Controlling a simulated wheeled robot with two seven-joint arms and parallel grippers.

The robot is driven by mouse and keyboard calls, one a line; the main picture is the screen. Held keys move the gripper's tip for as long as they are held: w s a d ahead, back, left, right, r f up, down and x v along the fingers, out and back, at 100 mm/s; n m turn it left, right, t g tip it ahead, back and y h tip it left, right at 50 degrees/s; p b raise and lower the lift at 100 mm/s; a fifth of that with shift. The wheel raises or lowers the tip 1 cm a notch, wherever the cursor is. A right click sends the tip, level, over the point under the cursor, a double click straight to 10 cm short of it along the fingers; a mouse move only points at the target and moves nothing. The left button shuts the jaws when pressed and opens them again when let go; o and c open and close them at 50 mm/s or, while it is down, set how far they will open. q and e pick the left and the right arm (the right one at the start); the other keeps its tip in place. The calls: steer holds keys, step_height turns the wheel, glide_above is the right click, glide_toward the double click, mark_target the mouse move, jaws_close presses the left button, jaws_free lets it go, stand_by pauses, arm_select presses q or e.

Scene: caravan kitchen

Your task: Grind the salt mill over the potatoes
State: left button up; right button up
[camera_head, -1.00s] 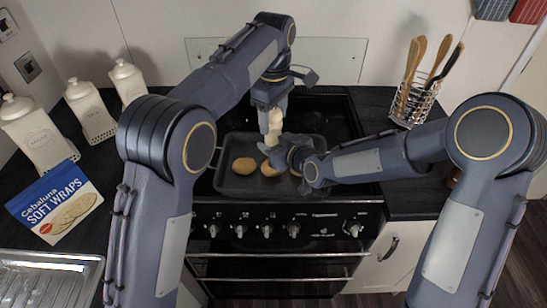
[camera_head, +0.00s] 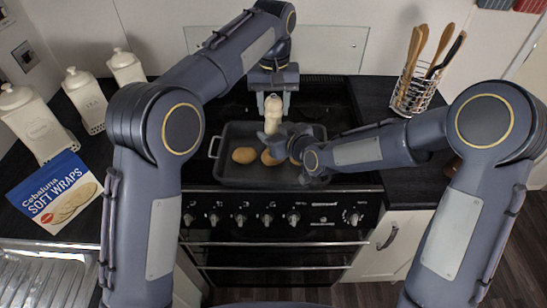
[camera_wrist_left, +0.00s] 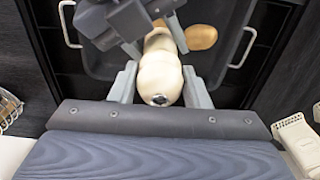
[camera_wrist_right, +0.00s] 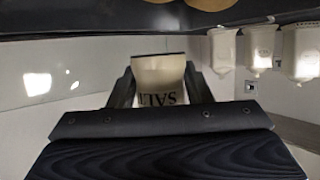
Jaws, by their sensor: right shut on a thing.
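The cream salt mill (camera_head: 273,113) stands upright above the black roasting tray (camera_head: 232,178). My right gripper (camera_head: 283,140) is shut on its lower body; the lettering shows between the fingers in the right wrist view (camera_wrist_right: 163,82). My left gripper (camera_head: 273,92) is above, pointing down, with its fingers apart on either side of the mill's rounded top. The left wrist view shows the top (camera_wrist_left: 160,82) between those fingers. Potatoes lie in the tray, one at the left (camera_head: 244,155) and one near the middle (camera_head: 268,159). My right gripper partly hides the others.
The tray sits on the black cooker (camera_head: 330,210). White canisters (camera_head: 128,68) and a soft wraps packet (camera_head: 55,193) are on the left counter. A wire holder (camera_head: 413,92) with wooden utensils stands on the right counter. A metal draining board (camera_head: 45,270) is at the lower left.

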arm_select(q)
steer(key=shift+c, duration=0.8)
steer(key=n, duration=1.2)
steer(key=shift+n, duration=0.3)
steer(key=o, duration=0.7)
steer(key=shift+o, duration=0.2)
